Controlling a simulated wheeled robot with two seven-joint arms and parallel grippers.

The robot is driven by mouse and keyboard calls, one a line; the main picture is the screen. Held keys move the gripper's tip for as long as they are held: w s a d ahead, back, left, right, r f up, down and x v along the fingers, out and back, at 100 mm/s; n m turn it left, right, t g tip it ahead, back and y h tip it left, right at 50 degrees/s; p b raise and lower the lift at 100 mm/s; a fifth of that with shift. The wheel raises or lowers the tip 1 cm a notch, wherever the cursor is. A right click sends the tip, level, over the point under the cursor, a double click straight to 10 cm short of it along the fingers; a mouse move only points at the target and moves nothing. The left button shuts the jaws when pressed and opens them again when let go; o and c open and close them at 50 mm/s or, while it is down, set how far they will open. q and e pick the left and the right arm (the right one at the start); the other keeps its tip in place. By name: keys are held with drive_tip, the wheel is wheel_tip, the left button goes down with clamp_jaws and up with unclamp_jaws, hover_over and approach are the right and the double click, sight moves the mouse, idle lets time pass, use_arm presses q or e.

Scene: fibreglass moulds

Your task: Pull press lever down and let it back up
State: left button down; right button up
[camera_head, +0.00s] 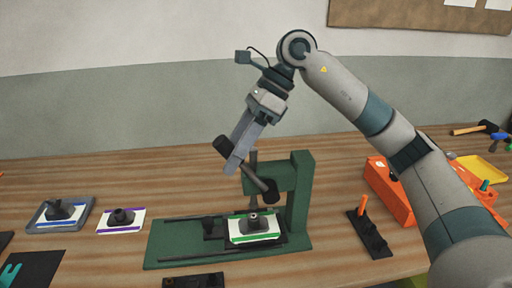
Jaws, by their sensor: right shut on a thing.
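A green bench press stands at the middle of the table, with its upright column (300,192) at the right of its base plate (180,252). Its dark lever (258,180) slants from upper left to lower right across the front of the press head. My right gripper (233,166) reaches down from above and is shut on the lever near its upper-left end; the fingers hide part of the bar. Under the press ram, a white plate with green edges (262,235) carries a dark mould part (253,221). My left gripper is not in view.
On the left are a grey tray (43,223) with a dark part and a purple-edged plate (133,226) with another. On the right are a dark rack (372,240) with an orange peg, an orange box (385,190), a yellow tray (480,165) and a hammer (468,130).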

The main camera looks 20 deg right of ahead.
drive_tip(key=shift+w+d, duration=0.2)
drive_tip(key=d, duration=0.4)
drive_tip(key=d+b, duration=0.1)
drive_tip(key=d, duration=0.1)
drive_tip(key=shift+s+d+f, duration=0.15)
drive_tip(key=shift+d+f, duration=0.1)
drive_tip(key=shift+d, duration=0.1)
drive_tip(key=shift+s+d+r, duration=0.1)
drive_tip(key=shift+s+d, duration=0.15)
drive_tip(key=shift+d, duration=0.2)
drive_tip(key=shift+s+d+b, duration=0.2)
drive_tip(key=shift+d+b, duration=0.05)
drive_tip(key=shift+d, duration=1.25)
drive_tip(key=shift+s+d+b, duration=0.15)
drive_tip(key=shift+d+b, duration=0.05)
drive_tip(key=shift+d, duration=1.35)
drive_tip(key=shift+s+d+b, duration=0.2)
drive_tip(key=shift+d+b, duration=0.05)
drive_tip(key=shift+d, duration=1.25)
drive_tip(key=shift+s+d, duration=0.2)
drive_tip(key=shift+d, duration=1.3)
drive_tip(key=shift+r, duration=0.1)
